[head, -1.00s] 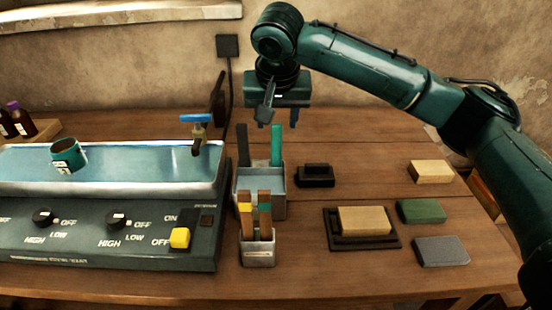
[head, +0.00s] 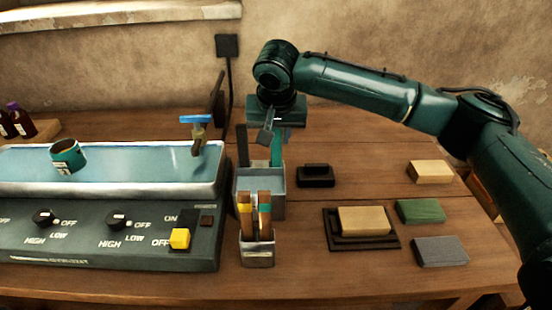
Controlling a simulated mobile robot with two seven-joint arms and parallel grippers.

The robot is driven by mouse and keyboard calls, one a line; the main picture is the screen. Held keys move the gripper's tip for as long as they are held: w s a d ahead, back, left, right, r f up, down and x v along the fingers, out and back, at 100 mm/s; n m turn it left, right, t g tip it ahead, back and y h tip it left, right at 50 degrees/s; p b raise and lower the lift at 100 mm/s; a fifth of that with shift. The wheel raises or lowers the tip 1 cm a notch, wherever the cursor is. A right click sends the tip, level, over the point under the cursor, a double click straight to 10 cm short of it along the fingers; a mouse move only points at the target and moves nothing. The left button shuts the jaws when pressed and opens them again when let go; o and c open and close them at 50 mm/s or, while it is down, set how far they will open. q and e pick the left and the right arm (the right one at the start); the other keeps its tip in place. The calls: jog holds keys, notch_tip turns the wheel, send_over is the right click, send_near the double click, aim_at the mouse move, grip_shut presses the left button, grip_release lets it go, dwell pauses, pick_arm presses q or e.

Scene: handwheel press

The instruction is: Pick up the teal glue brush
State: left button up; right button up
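A teal upright handle (head: 277,153) stands in the grey square holder (head: 272,200), beside a dark upright handle (head: 242,150). In front, a small metal cup (head: 257,253) holds two brown-handled brushes, one with a yellow band (head: 246,209) and one with a teal band (head: 265,209). My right gripper (head: 276,137) points down at the top of the teal upright handle in the holder, its fingers apart on either side of it as seen here. Part of the fingers is hard to make out, and I cannot tell whether they touch the handle. My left gripper is out of view.
A water basin (head: 120,180) with a blue-handled tap (head: 197,119) and a control panel stands at left, with a teal pot (head: 67,156) in it. Right are a black block (head: 316,176), a tan block on a dark tray (head: 365,221), and several loose blocks.

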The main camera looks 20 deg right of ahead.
grip_shut()
jog(key=shift+r, duration=0.1)
